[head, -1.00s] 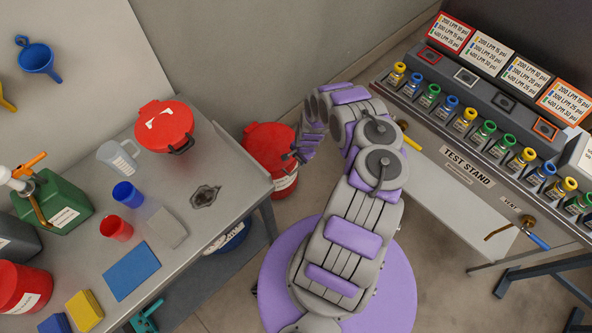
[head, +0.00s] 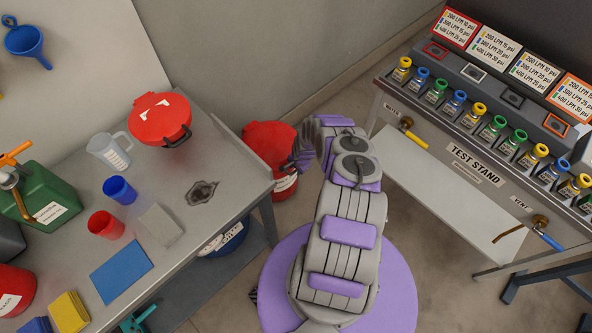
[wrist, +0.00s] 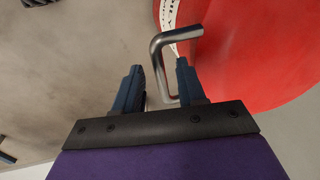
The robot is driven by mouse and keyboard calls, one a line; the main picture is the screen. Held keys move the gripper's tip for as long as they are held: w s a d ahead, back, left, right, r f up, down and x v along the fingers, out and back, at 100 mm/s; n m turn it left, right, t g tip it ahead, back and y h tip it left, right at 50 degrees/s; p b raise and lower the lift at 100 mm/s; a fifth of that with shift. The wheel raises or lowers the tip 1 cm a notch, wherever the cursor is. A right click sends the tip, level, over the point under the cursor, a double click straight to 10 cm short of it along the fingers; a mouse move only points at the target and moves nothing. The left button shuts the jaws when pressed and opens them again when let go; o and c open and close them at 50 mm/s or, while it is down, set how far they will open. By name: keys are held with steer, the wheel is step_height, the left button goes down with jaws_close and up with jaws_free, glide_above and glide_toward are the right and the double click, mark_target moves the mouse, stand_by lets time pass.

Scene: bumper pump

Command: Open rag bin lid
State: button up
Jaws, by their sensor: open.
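The red rag bin (head: 266,143) stands on the floor between the bench and my arm in the head view. It has a red lid and a white label low on its front. In the wrist view its red surface (wrist: 250,60) fills the right side. A bent metal rod (wrist: 158,62), likely a handle or pedal, sticks out from it. My gripper (wrist: 158,72) is open, with the rod passing between its two fingers; I cannot tell whether they touch it. In the head view my gripper is small and dark beside the bin's right side.
The grey bench (head: 215,155) at left holds a red lidded can (head: 160,120), a clear jug (head: 108,151), cups and a green canister (head: 42,200). The test stand (head: 470,165) is at right.

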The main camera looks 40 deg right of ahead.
steer(key=shift+d+f, duration=0.35)
steer(key=shift+d, duration=0.3)
steer(key=shift+a+r, duration=0.2)
steer(key=shift+a, duration=0.4)
steer(key=c, duration=0.5)
jaws_close()
steer(key=shift+d, duration=0.4)
